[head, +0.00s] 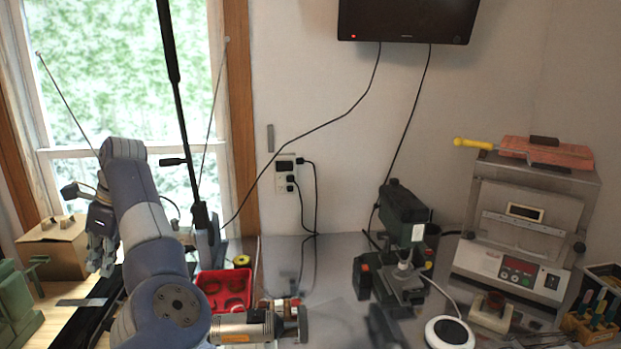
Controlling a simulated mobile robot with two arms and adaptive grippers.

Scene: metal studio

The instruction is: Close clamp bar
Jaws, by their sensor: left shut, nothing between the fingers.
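A long black bar (182,100) stands nearly upright in front of the window and leans slightly left at its top, which runs out of the picture. I take it to be the clamp bar, in a raised position. A short side handle (173,161) sticks out from it. Its lower end meets a grey bracket (207,246) at the bench. A dark flat base (95,318) lies at lower left, partly hidden by my left arm. My left gripper (101,262) points down, shut and empty, left of the bar and apart from it. My right gripper is not in view.
A red tray (224,288) and a grey cylindrical tool (245,327) sit right of my left arm. A cardboard box (52,246) and green equipment (15,305) stand left. A green machine (406,222) and a metal appliance (528,225) stand right.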

